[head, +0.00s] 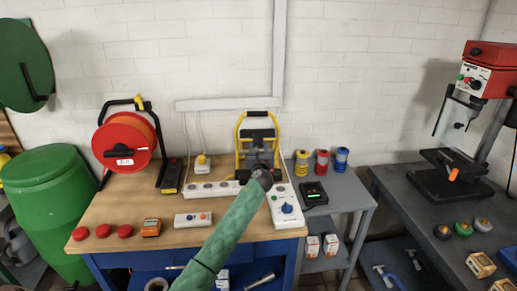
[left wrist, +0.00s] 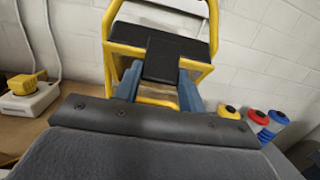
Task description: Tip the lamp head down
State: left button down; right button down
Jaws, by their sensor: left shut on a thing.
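The work lamp (head: 258,113) has a yellow tube frame and stands at the back of the wooden bench, near the wall. Its dark head shows behind my gripper. In the left wrist view the black lamp head (left wrist: 145,42) sits inside the yellow frame, with a black block at its lower middle. My left gripper (head: 258,152) is in front of the lamp. Its two blue-grey fingers (left wrist: 158,88) are shut on that black block, one on each side. My wrist and fingers hide the lower part of the lamp. My right gripper does not show.
A white power strip (head: 213,191) and a white box with a blue knob (head: 285,207) lie close to the lamp. A red cable reel (head: 125,140) stands at the bench's left. Coloured spools (head: 322,162) stand to the right on a grey table (head: 345,189).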

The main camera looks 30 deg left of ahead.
pick_arm(q)
jog(key=shift+f, duration=0.25)
jog(key=c, duration=1.2)
grip_release()
jog(key=o, duration=0.3)
jog(key=shift+w+a+f, duration=0.1)
jog(key=shift+o, duration=0.3)
jog(key=shift+w, duration=0.15)
jog(key=shift+b+v, duration=1.05)
jog(key=shift+v, duration=2.9)
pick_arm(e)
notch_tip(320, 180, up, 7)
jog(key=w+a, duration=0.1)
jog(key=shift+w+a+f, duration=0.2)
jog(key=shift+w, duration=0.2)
